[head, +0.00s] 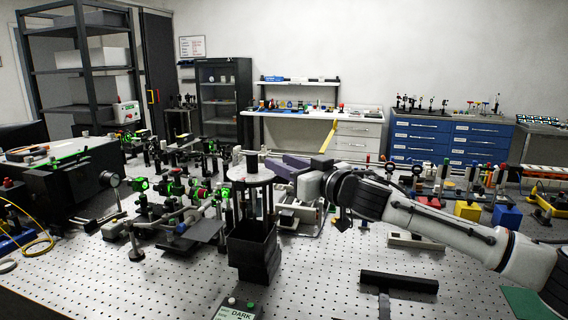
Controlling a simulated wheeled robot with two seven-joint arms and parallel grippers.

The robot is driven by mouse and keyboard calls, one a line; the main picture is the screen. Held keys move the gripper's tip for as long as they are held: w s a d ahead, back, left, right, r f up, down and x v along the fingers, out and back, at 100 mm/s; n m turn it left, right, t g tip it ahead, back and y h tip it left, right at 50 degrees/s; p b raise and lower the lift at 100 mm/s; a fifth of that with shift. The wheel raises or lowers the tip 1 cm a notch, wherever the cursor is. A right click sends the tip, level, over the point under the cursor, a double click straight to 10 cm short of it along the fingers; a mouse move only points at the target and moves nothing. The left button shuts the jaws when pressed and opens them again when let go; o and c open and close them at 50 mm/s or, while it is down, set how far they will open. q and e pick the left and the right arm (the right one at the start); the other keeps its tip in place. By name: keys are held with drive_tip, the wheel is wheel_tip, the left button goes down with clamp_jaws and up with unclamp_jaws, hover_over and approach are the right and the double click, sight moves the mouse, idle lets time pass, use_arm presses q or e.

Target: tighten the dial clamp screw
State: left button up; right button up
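The purple-grey gripper parts overlap the right side of the round top in the picture. I cannot tell whether they touch it, or whether the fingers are open or shut. The dial clamp screw cannot be made out; it is too small or hidden behind the gripper. My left gripper is not in view.
The perforated bench (150,285) is crowded with optical mounts left of the instrument. A black box (65,185) stands at far left. A box labelled DARK (238,309) and a black T-shaped bar (400,282) are at the front. Front left bench is mostly clear.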

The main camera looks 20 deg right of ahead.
clamp_jaws()
